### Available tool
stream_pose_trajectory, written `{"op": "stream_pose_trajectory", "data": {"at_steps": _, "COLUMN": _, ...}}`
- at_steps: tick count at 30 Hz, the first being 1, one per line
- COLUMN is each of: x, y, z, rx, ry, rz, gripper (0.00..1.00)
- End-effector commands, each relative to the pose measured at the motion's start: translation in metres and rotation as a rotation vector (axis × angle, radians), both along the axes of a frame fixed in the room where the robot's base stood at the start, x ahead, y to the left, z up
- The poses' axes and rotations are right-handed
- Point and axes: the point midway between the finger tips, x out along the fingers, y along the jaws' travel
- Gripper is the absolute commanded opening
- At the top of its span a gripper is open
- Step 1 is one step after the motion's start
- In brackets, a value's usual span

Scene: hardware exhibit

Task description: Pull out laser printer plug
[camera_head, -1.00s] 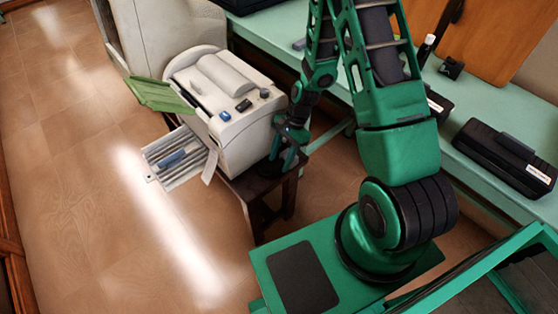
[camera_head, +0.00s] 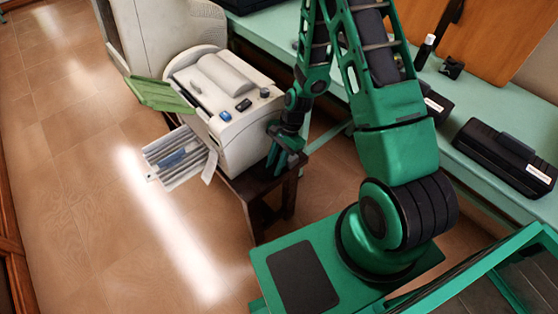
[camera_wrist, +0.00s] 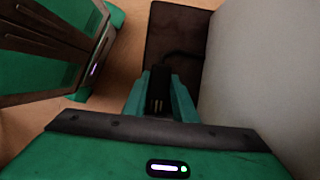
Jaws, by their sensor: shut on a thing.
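The laser printer (camera_head: 238,142) is the white machine on the dark stand in the head view. Its pale side fills the right of the wrist view (camera_wrist: 265,75). My gripper (camera_head: 277,162) is low beside the printer's right side. In the wrist view, my gripper's green fingers (camera_wrist: 160,98) are shut on a black plug (camera_wrist: 158,88). Two small light strips show on the plug's near end, and a dark cord (camera_wrist: 178,56) runs from its far end over the stand. The plug is hidden in the head view. No socket can be made out.
The dark stand (camera_head: 262,205) holds the printer. A green flap (camera_head: 160,95) and an extended paper tray (camera_head: 180,160) stick out on the printer's left. A long green counter (camera_head: 455,95) with black boxes runs along the right. Floor is clear at left.

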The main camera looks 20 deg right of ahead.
Motion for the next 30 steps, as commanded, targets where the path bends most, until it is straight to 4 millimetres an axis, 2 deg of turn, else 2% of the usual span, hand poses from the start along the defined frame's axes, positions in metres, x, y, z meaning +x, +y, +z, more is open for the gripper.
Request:
{"op": "stream_pose_trajectory", "data": {"at_steps": 1, "x": 0.0, "y": 0.009, "z": 0.001, "rx": 0.005, "ry": -0.005, "rz": 0.003, "gripper": 0.0}}
{"op": "stream_pose_trajectory", "data": {"at_steps": 3, "x": -0.002, "y": 0.013, "z": 0.001, "rx": 0.004, "ry": -0.006, "rz": 0.0, "gripper": 0.0}}
{"op": "stream_pose_trajectory", "data": {"at_steps": 10, "x": -0.002, "y": 0.015, "z": 0.001, "rx": 0.008, "ry": -0.006, "rz": 0.002, "gripper": 0.0}}
{"op": "stream_pose_trajectory", "data": {"at_steps": 11, "x": -0.002, "y": 0.016, "z": 0.001, "rx": 0.009, "ry": -0.006, "rz": 0.002, "gripper": 0.32}}
{"op": "stream_pose_trajectory", "data": {"at_steps": 12, "x": -0.002, "y": 0.016, "z": 0.001, "rx": 0.009, "ry": -0.005, "rz": 0.003, "gripper": 0.41}}
{"op": "stream_pose_trajectory", "data": {"at_steps": 13, "x": -0.002, "y": 0.016, "z": 0.001, "rx": 0.009, "ry": -0.005, "rz": 0.002, "gripper": 0.44}}
{"op": "stream_pose_trajectory", "data": {"at_steps": 23, "x": -0.002, "y": 0.012, "z": 0.003, "rx": 0.004, "ry": -0.005, "rz": 0.001, "gripper": 0.44}}
{"op": "stream_pose_trajectory", "data": {"at_steps": 30, "x": 0.003, "y": 0.001, "z": 0.029, "rx": 0.003, "ry": -0.007, "rz": 0.0, "gripper": 0.44}}
